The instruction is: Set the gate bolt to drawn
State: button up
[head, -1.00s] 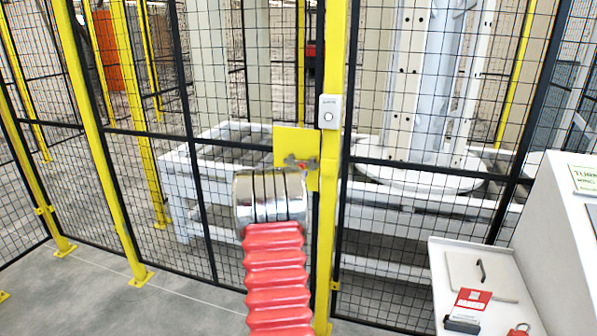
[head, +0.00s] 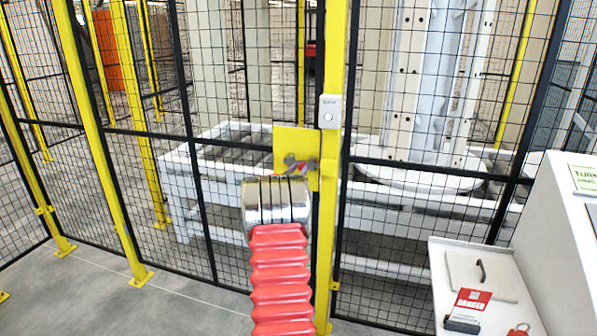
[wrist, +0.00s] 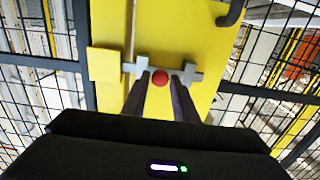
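The gate bolt (wrist: 192,76) is a grey bar with a red ball knob (wrist: 160,77), set on a yellow plate (wrist: 175,35) in the wrist view. My gripper (wrist: 161,76) has its two dark fingers apart, one on each side of the knob. Small gaps seem to show between fingers and knob. In the head view the yellow plate (head: 291,138) sits on the gate beside a yellow post (head: 335,60). My wrist hides most of the bolt there. Whether the bolt's end reaches into the small yellow block (wrist: 106,65) is unclear.
A dark hooked handle (wrist: 231,12) sticks out near the knob in the wrist view. Black mesh fencing surrounds the gate. A white box with a button (head: 329,111) is on the post. A white cabinet (head: 455,262) with a danger tag (head: 470,300) stands at right.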

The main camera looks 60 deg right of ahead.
aim_at(291, 162)
grip_shut()
jog(key=shift+w+a, duration=0.2)
jog(key=shift+w, duration=1.05)
jog(key=shift+w+a, duration=0.2)
jog(key=shift+w, duration=1)
jog(key=shift+o, duration=2)
grip_release()
jog(key=shift+a, duration=0.15)
jog(key=s+a, duration=0.2)
jog(key=a, duration=1.1)
jog(key=shift+a, duration=0.2)
